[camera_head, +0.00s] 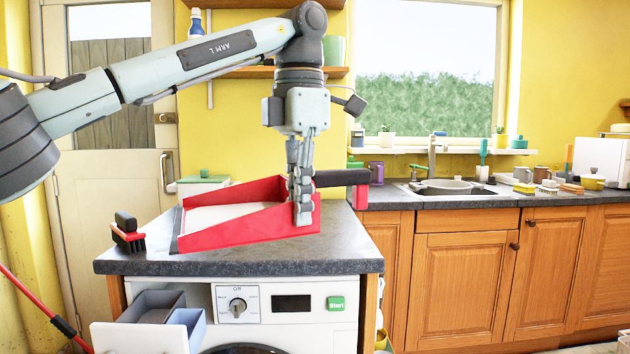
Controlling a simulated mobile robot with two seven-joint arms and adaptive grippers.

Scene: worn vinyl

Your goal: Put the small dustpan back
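The small dustpan (245,229) is red with a pale inside and a black handle (340,178). It lies on the dark grey worktop above the washing machine, its open edge to the left and its handle to the right. My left gripper (302,212) points straight down at the handle end of the pan. Its fingers overlap the red wall, with one finger in front. I see the fingers nearly edge-on, so whether they are closed on the wall is unclear. My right gripper is out of view.
A small black-and-red brush (127,233) stands left of the dustpan. The washing machine (290,275) has its detergent drawer (150,335) pulled out below. Shelves (262,72) hang behind. A sink (447,187) and several items occupy the right counter. The worktop's front strip is clear.

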